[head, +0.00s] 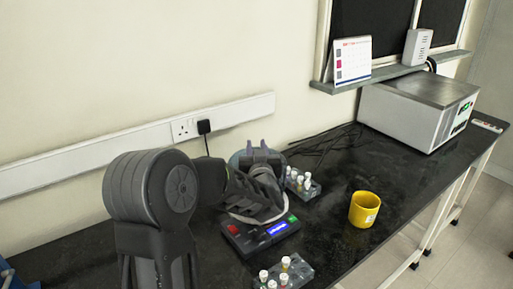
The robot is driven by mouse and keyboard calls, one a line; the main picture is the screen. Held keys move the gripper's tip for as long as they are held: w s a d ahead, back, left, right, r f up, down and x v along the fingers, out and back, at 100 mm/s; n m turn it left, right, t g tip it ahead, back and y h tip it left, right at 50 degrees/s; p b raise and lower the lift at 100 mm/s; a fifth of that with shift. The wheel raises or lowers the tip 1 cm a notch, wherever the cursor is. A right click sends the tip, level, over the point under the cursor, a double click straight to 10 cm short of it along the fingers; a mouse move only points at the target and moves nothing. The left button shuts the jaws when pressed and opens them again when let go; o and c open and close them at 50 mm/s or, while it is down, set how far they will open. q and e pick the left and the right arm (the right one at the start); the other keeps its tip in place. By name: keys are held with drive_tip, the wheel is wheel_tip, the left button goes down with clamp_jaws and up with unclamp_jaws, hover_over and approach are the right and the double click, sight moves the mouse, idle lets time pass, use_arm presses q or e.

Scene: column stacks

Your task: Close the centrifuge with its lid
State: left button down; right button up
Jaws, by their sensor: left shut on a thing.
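The centrifuge (262,235) stands on the dark bench, with a lit blue display and a red button on its front. Its pale round rim shows partly around my arm. The lid (236,161), a blue-grey disc with purple tabs at its top, appears raised at the back of the centrifuge. My left gripper (262,160) is in front of the lid and shut on it. My gripper and wrist hide much of the lid and the centrifuge's bowl. My right gripper is not in view.
A rack of capped tubes (304,184) stands just right of the centrifuge, and another tube rack (286,273) stands in front. A yellow mug (364,209) is further right. Black cables (325,143) lie behind. A large grey box (418,108) stands at far right.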

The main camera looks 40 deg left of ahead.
use_arm(q)
drive_tip(key=shift+f, duration=0.25)
drive_tip(key=shift+f+b, duration=2.95)
drive_tip(key=shift+f, duration=0.05)
drive_tip(key=shift+f, duration=0.2)
drive_tip(key=c, duration=1.1)
unclamp_jaws()
drive_tip(key=shift+o, duration=0.3)
drive_tip(key=o, duration=0.4)
drive_tip(key=shift+o, duration=0.2)
